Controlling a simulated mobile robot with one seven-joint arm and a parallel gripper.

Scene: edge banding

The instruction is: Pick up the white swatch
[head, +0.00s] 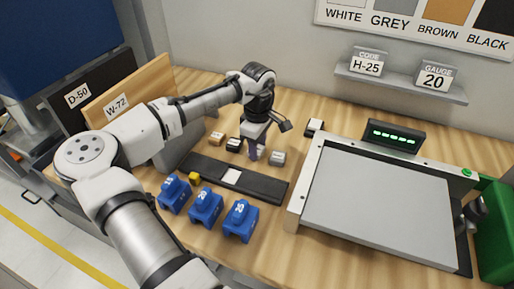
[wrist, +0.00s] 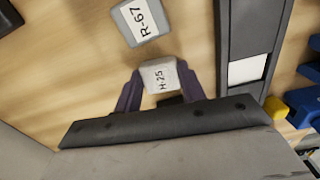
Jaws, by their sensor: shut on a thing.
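The white swatch (wrist: 160,76) is a small pale block labelled H-25. In the wrist view it sits between the two purple fingers of my gripper (wrist: 158,92), which are shut on it. In the head view my gripper (head: 254,152) points down at the table among the swatches and hides the held block. I cannot tell whether the swatch is touching the table. A grey swatch (head: 277,157) lies just right of my gripper; in the wrist view it reads R-67 (wrist: 142,20).
A brown swatch (head: 216,138) and a black swatch (head: 233,145) lie left of my gripper. A dark strip (head: 262,187) with a white square lies in front, then a yellow block (head: 195,177) and blue blocks (head: 206,206). A grey-topped machine (head: 380,205) stands right.

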